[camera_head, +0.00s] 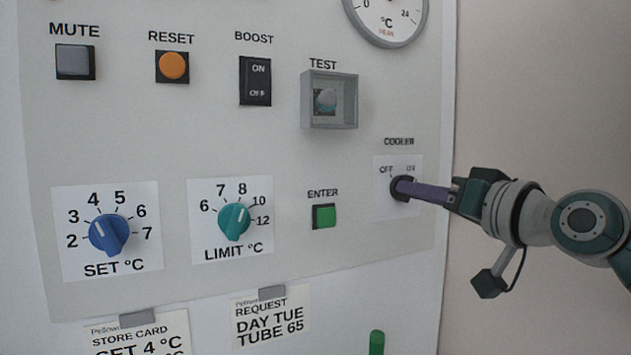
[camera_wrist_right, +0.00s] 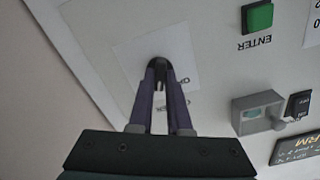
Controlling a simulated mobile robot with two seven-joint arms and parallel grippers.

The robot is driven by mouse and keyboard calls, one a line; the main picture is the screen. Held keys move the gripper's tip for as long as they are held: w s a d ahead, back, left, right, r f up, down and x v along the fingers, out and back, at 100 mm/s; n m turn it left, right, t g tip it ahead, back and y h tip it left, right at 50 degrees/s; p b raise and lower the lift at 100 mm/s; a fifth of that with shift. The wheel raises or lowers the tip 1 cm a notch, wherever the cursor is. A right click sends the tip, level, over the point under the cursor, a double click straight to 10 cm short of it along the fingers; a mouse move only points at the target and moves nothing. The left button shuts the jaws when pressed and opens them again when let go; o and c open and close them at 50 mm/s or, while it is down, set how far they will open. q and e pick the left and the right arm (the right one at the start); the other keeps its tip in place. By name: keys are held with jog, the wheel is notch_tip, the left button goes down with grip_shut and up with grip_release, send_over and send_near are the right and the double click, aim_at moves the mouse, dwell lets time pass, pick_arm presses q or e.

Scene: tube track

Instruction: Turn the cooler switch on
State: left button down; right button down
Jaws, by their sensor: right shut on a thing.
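The cooler switch (camera_head: 399,188) is a dark round knob on a white label marked OFF and ON, at the right of the panel in the head view. My right gripper (camera_head: 408,188) comes in from the right with its purple fingers at the knob. In the right wrist view the two fingers (camera_wrist_right: 162,88) close around the dark knob (camera_wrist_right: 161,66). The fingers hide part of the knob, and I cannot tell which way it points. My left gripper is not in view.
The green ENTER button (camera_head: 324,216) is left of the switch. The TEST button sits inside a raised grey guard (camera_head: 330,100) above. Two dials, the blue SET (camera_head: 109,234) and teal LIMIT (camera_head: 234,221), are farther left. A green lever (camera_head: 376,343) is below.

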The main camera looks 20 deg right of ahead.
jog(key=shift+m+p, duration=0.45)
jog(key=shift+m, duration=1.15)
jog(key=c, duration=0.9)
grip_release()
jog(key=shift+o, duration=0.2)
jog(key=s+b, duration=0.1)
jog(key=s, duration=0.9)
jog(key=shift+d, duration=0.4)
